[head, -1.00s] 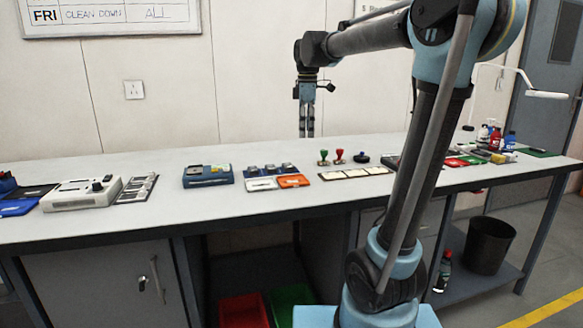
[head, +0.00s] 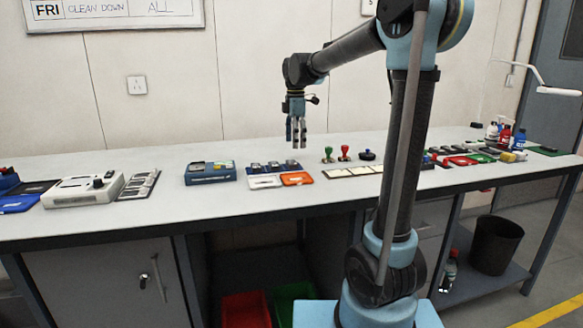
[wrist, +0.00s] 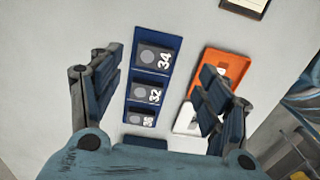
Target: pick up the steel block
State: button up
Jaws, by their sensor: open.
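A blue tray (wrist: 158,35) holds a row of grey metal-looking blocks, each with a round dark face and a number label. The top block (wrist: 152,58) reads 34, the middle one (wrist: 148,93) reads 32, and the label of the lowest (wrist: 142,119) is hard to read. Which of them is the steel block I cannot tell. In the head view the tray's blocks (head: 273,167) show small on the bench. My gripper (head: 297,146) is open and empty, pointing down above the bench near this tray. In the wrist view its fingers spread either side of the tray.
An orange tray (head: 297,178) and a white tray (head: 264,182) lie in front of the blue one. A blue box (head: 210,173) stands to the left, green and red stamps (head: 345,153) to the right. The bench (head: 230,202) is bare along its front edge.

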aim_at(292, 162)
notch_tip(292, 162, down, 3)
jog(key=shift+r, duration=0.2)
jog(key=f, duration=0.2)
jog(key=a+f, duration=0.1)
jog(key=f, duration=0.1)
jog(key=shift+w+a, duration=0.2)
jog(key=shift+f, duration=0.65)
jog(key=shift+c, duration=0.2)
jog(key=c, duration=1.3)
